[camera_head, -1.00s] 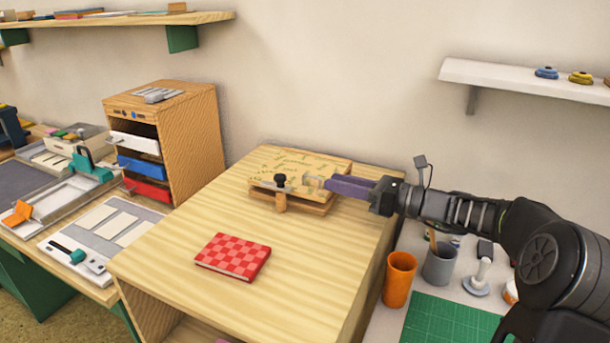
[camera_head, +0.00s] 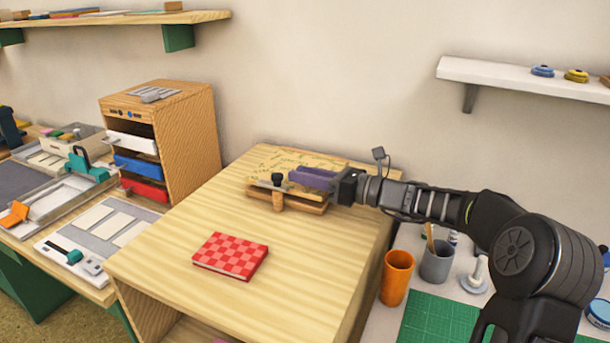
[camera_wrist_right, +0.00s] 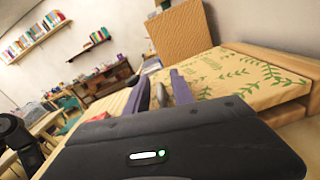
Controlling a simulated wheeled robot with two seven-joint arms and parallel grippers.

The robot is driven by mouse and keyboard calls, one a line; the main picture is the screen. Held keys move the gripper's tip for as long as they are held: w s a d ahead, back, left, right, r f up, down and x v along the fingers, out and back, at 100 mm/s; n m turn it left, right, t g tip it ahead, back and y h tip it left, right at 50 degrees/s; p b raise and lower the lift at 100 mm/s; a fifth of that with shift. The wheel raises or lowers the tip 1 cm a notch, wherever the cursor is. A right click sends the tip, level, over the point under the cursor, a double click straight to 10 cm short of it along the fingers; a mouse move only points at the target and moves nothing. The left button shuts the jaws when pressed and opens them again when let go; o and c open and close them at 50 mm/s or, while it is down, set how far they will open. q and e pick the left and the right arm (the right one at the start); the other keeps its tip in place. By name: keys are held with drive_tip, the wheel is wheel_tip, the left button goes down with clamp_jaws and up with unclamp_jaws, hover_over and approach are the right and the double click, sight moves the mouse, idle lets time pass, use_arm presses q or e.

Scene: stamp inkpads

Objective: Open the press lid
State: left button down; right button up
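The wooden press (camera_head: 310,207) stands at the back of the light wooden table. Its leaf-patterned lid (camera_head: 283,159) lies flat over the base, and it also shows in the right wrist view (camera_wrist_right: 235,75). A black knob (camera_head: 277,179) on a wooden latch post (camera_head: 278,200) is at the press's front edge. My right gripper (camera_head: 290,176) reaches in from the right, its purple fingers over the right part of the lid. In the right wrist view its fingers (camera_wrist_right: 160,88) are apart, beside the lid's patterned face. Whether they touch the lid is unclear. My left gripper is out of view.
A red checkered book (camera_head: 231,256) lies at the table's front, with clear wood around it. A drawer cabinet (camera_head: 190,135) stands left of the press. An orange cup (camera_head: 396,278) and a grey cup (camera_head: 437,260) stand right of the table.

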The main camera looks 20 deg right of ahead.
drive_tip(key=shift+c, duration=0.2)
clamp_jaws()
idle(1.1)
